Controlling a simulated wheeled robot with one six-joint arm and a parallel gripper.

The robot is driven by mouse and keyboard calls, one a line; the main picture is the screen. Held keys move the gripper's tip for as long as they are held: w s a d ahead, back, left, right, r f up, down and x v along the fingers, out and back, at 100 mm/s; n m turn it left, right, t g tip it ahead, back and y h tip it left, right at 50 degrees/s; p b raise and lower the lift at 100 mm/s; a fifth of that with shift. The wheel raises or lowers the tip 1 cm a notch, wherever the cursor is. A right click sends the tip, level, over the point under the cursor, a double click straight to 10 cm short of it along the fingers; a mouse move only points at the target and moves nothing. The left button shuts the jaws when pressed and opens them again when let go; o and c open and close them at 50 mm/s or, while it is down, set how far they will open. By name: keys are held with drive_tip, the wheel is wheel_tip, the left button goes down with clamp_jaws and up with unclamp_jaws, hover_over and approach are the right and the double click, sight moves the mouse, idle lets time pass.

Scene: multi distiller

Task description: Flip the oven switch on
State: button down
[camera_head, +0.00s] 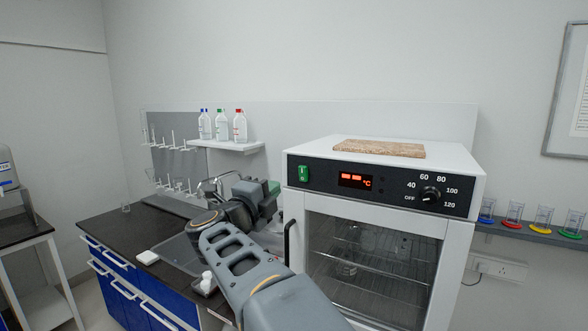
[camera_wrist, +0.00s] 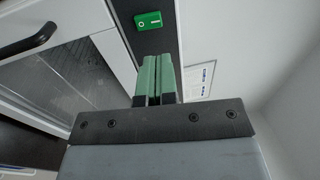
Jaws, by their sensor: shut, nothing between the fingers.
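The oven (camera_head: 462,187) is a white box with a black front panel and a glass door. Its green rocker switch (camera_head: 304,173) sits at the left end of the panel, with a white mark on it. The switch also shows at the top of the wrist view (camera_wrist: 148,20); which side is pressed I cannot tell. My gripper (camera_head: 274,187) is just left of the switch in the head view. In the wrist view its green fingers (camera_wrist: 157,62) are together and empty, pointing toward the panel, with a gap in the picture between tips and switch.
The panel has a lit red display (camera_head: 355,181) and a black temperature dial (camera_head: 430,195). A black door handle (camera_head: 288,240) is below the switch. A cork board (camera_head: 380,148) lies on the oven top. A shelf with bottles (camera_head: 221,125) is behind my arm.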

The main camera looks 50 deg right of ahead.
sight(299, 167)
drive_tip(key=p+x, duration=0.3)
drive_tip(key=x, duration=0.8)
drive_tip(key=shift+w+d+r, duration=0.1)
drive_tip(key=shift+d+r, duration=0.05)
drive_tip(key=shift+d, duration=0.1)
drive_tip(key=s+a+r+b, duration=0.2)
drive_tip(key=s+a, duration=0.1)
drive_tip(key=a, duration=1)
drive_tip(key=shift+s+a+b, duration=0.2)
drive_tip(key=shift+a+b, duration=0.05)
drive_tip(key=shift+b, duration=0.05)
drive_tip(key=shift+r, duration=0.1)
